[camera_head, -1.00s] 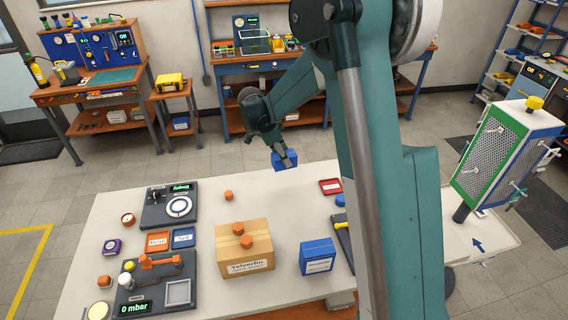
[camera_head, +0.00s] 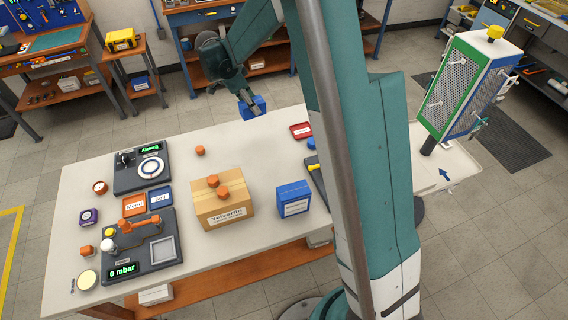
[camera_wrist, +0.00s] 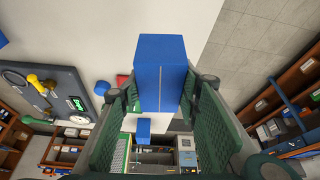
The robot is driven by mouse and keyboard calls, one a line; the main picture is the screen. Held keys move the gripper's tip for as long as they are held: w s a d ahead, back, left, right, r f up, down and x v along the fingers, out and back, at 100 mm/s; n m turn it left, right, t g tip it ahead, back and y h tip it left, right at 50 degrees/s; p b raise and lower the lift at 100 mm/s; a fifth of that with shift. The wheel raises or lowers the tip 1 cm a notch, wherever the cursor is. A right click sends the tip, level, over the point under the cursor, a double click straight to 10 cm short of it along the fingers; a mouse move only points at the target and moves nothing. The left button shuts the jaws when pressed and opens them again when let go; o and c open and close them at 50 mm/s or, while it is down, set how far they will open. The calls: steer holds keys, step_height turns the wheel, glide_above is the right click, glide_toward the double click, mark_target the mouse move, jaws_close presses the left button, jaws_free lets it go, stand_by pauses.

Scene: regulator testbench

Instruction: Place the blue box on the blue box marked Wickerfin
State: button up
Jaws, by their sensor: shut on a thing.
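A plain blue box (camera_head: 252,107) is in my gripper (camera_head: 244,97), above the table's back edge and slightly tilted. In the wrist view my gripper (camera_wrist: 162,92) has its green-padded fingers on both sides of this box (camera_wrist: 160,65). A second blue box (camera_head: 293,199) stands on the white table, right of the cardboard box, with a white label on its front. The label's print is too small to read. The held box is apart from it, farther back and to the left in the head view.
A cardboard box (camera_head: 222,205) with orange hexagonal pieces on top stands left of the labelled blue box. A red tray (camera_head: 301,130) lies near the table's back right. Testbench panels (camera_head: 148,170) and small trays fill the left. The table (camera_head: 250,150) is bare between the held box and the cardboard box.

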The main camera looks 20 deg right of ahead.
steer(key=s+r+p, duration=0.1)
steer(key=s+r, duration=0.3)
steer(key=s, duration=0.5)
steer(key=s+r+p, duration=0.2)
steer(key=s+r, duration=0.2)
steer(key=s, duration=0.5)
step_height(320, 180, up, 3)
steer(key=m+p, duration=0.1)
steer(key=p, duration=0.2)
glide_above(299, 188)
steer(key=a, duration=0.2)
steer(key=shift+d+r+g, duration=0.1)
steer(key=shift+r+g, duration=0.05)
steer(key=shift+g, duration=0.15)
steer(key=shift+f+b, duration=0.4)
steer(key=shift+f, duration=2.75)
steer(key=shift+f, duration=1.85)
steer(key=shift+f+b, duration=0.2)
steer(key=shift+b, duration=0.2)
